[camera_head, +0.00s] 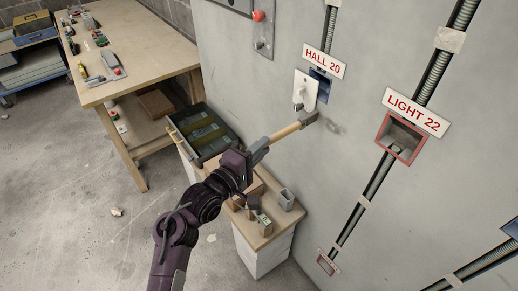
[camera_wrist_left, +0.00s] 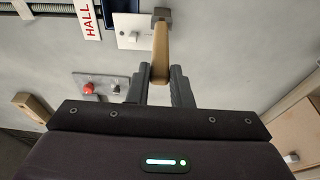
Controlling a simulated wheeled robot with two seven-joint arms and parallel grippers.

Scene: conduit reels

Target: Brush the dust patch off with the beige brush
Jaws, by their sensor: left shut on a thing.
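My left gripper (camera_head: 262,146) is shut on the beige handle of the brush (camera_head: 286,132), which points up and right to the wall. The brush's grey head (camera_head: 309,118) is at or very near the wall, just below the white switch plate; I cannot tell whether it touches. The dust patch (camera_head: 333,127) is a faint grey smudge on the wall, just right of the head. In the left wrist view the brush (camera_wrist_left: 160,55) sticks out between the fingers (camera_wrist_left: 160,78). The dust patch is not clear there. My right gripper is out of view.
The white switch plate (camera_head: 305,90) and the HALL 20 sign (camera_head: 324,63) are above the brush head. A red-framed open box (camera_head: 399,137) under LIGHT 22 is to the right. A small cabinet (camera_head: 265,238) with blocks stands below my arm. A workbench (camera_head: 130,70) is at left.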

